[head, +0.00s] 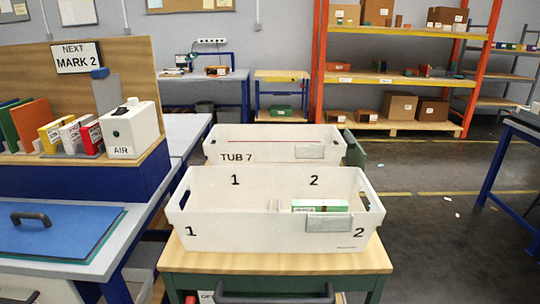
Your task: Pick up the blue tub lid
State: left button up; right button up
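A flat blue lid (85,222) with a dark arched handle (30,217) lies on the grey bench at the lower left of the head view. A thin green edge shows beneath it along its right and front sides. The left part of the lid is cut off by the picture edge. Neither of my grippers is in view, and nothing is seen touching the lid.
A white tub (210,238) marked 1 and 2 stands on a wood-topped cart (200,262), with a green-and-white box (318,204) inside. A white AIR box (128,130) and coloured boxes sit on the raised shelf behind the lid.

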aim_at(31, 221)
jog(key=u, duration=2.6)
jog(key=k, duration=1.3)
jog(key=u, duration=1)
jog(key=i, duration=1.55)
jog(key=z, duration=0.3)
jog(key=i, duration=2.4)
jog(key=z, duration=1.25)
jog(key=i, duration=1.5)
jog(key=z, duration=1.4)
